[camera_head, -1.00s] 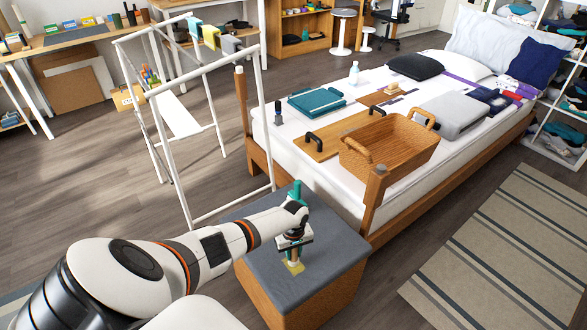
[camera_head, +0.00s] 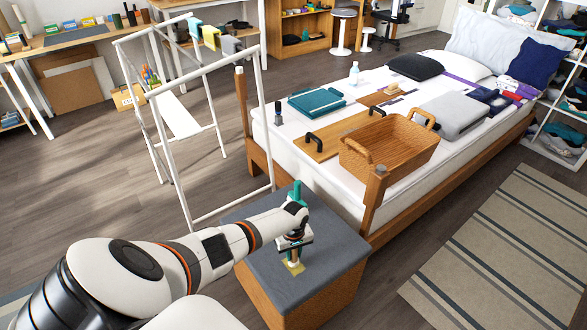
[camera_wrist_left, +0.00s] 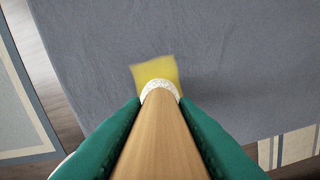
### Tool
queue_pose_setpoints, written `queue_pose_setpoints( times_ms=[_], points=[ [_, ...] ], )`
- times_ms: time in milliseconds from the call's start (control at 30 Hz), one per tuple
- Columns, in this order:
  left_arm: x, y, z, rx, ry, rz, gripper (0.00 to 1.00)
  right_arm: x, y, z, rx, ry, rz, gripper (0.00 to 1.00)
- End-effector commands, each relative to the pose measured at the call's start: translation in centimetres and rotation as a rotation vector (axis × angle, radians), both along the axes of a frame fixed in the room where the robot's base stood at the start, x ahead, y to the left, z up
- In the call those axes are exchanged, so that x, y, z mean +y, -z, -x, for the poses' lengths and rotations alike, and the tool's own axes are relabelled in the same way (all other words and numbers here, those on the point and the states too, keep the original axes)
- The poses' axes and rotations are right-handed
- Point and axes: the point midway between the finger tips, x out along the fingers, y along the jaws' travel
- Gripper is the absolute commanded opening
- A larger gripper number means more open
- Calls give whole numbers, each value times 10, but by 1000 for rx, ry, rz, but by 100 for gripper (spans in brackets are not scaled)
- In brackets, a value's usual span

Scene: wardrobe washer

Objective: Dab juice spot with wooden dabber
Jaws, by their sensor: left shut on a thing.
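My left gripper (camera_head: 294,247) is over the grey-blue top of the padded bench (camera_head: 330,262) at the foot of the bed. In the left wrist view, its green fingers are shut on the wooden dabber (camera_wrist_left: 160,145), a pale round stick with a speckled white tip (camera_wrist_left: 159,87). The tip points down at a small yellow square patch (camera_wrist_left: 153,70) on the fabric and overlaps its near edge. The patch also shows below the gripper in the head view (camera_head: 295,268). I cannot tell whether the tip touches it. No separate juice spot is visible. My right gripper is not in view.
The bed (camera_head: 335,183) stands right behind the bench, with a wicker basket (camera_head: 390,157) near its corner post. A white rack (camera_head: 222,205) stands close on the left. The bench top around the patch is clear.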

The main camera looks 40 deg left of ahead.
Motion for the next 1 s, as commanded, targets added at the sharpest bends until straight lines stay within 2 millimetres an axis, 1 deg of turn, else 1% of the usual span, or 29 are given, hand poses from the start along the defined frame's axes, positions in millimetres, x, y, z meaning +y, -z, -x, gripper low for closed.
queue_pose_setpoints(
  times_ms=[567, 867, 1000],
  points=[
    [0, 14, 0, 0, 1, 0, 3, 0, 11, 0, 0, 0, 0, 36],
    [0, 12, 0, 0, 0, 0, 3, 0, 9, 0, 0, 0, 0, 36],
    [0, 8, 0, 0, 0, 0, 3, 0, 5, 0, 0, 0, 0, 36]
  ],
)
